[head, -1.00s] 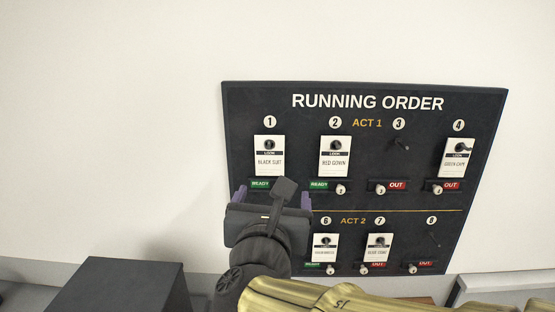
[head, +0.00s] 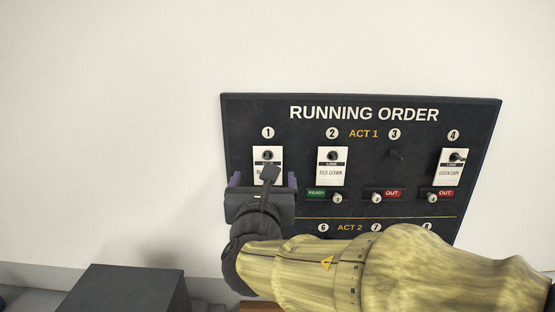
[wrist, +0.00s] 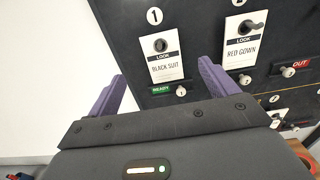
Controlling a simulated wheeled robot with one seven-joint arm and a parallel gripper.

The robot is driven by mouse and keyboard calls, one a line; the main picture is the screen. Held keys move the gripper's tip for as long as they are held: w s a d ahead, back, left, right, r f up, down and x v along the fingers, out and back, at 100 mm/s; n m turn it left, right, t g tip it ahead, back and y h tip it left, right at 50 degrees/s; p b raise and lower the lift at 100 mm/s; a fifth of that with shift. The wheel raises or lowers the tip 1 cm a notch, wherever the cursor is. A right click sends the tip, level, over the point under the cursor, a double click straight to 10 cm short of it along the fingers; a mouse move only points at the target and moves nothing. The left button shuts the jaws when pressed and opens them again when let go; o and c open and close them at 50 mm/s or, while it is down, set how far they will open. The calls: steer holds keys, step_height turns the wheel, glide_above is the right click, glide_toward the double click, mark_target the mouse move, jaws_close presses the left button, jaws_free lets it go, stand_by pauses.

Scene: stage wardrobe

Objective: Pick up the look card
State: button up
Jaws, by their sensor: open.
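Several white look cards hang on pegs of a black Running Order board. The "BLACK SUIT" look card (wrist: 166,64) hangs under number 1 and shows whole in the wrist view. In the head view its upper part (head: 275,157) shows, with my gripper covering the rest. The "RED GOWN" card (head: 332,167) hangs under number 2, and the "GREEN" card (head: 451,168) hangs tilted under number 4. My gripper (head: 263,180) is open and empty, in front of and below the black suit card. In the wrist view its purple fingers (wrist: 160,85) stand apart on either side of that card, not touching it.
The board (head: 370,210) is fixed to a white wall. Small knobs (head: 337,198) and READY or OUT labels sit below the cards. Peg 3 (head: 397,154) is bare. A dark box (head: 128,290) stands at the lower left. The wall left of the board is clear.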

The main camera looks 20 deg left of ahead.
mark_target(267, 155)
steer(key=p+x, duration=0.1)
steer(key=x, duration=0.3)
steer(key=shift+w+p, duration=0.1)
steer(key=shift+p, duration=0.2)
steer(key=p+x, duration=0.2)
steer(key=x, duration=0.1)
steer(key=p+x, duration=0.1)
steer(key=p, duration=0.1)
steer(key=shift+w+r, duration=0.15)
steer(key=shift+r, duration=0.15)
steer(key=shift+w+a+f, duration=0.1)
steer(key=shift+w+f, duration=0.1)
steer(key=shift+w, duration=0.3)
steer(key=shift+s, duration=0.1)
